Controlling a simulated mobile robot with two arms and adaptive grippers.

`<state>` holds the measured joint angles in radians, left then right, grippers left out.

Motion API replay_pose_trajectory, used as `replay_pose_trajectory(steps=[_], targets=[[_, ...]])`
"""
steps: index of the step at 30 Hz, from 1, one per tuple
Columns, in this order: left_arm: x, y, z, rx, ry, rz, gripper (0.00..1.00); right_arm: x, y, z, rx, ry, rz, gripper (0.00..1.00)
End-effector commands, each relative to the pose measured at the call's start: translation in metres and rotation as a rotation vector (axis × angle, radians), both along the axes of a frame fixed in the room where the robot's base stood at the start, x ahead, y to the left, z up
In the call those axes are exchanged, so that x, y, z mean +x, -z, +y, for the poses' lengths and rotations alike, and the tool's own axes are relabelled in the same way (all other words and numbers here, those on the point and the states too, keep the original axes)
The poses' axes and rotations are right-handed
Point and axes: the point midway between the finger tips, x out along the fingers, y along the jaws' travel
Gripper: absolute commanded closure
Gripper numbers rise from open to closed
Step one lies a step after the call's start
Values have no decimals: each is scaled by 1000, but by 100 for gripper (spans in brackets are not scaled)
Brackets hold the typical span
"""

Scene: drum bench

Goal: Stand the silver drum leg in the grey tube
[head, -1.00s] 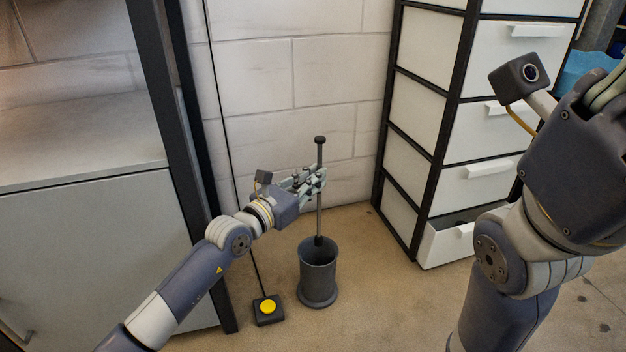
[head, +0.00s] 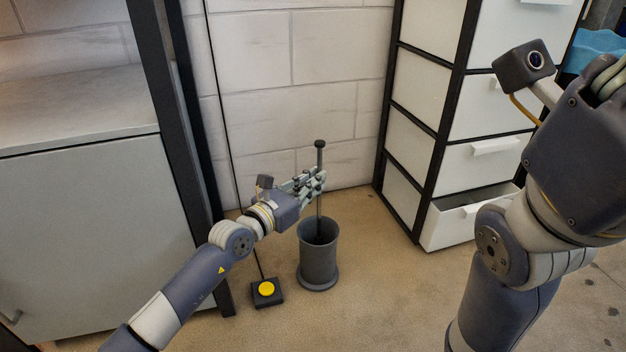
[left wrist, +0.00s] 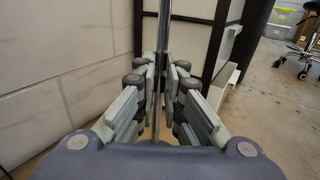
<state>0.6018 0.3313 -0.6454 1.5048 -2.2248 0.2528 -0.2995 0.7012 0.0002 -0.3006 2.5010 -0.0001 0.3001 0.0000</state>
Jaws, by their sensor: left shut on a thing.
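The silver drum leg (head: 319,205) is a thin upright rod with a dark knob on top. My left gripper (head: 317,183) is shut on its upper part, and the rod also runs up between the fingers in the left wrist view (left wrist: 164,50). The grey tube (head: 318,266) stands on the floor directly below, open at the top with a flared foot. The leg's lower end passes below the tube's rim and is inside its mouth; how deep it reaches is hidden. My right gripper (head: 612,85) is partly cut off at the right edge, and its jaws are unclear.
A black box with a yellow button (head: 266,289) sits on the floor just left of the tube. A white drawer unit (head: 420,130) stands to the right, its lowest drawer (head: 465,225) pulled out. A grey cabinet (head: 90,220) is at left. A block wall (head: 300,100) stands behind.

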Motion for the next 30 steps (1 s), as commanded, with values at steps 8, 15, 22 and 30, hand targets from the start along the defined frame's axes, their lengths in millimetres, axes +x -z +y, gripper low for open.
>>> replay_pose_trajectory(steps=[8,15,22,30], targets=[[0,25,0,-1,0,0,100,1,19,0,0,0,2,100],[0,41,0,-2,0,-1,100,1,31,0,-1,1,3,100],[0,46,0,-3,-1,-2,100,1,35,0,0,1,3,100],[0,47,0,-2,0,-2,100,1,35,0,-1,2,4,100]])
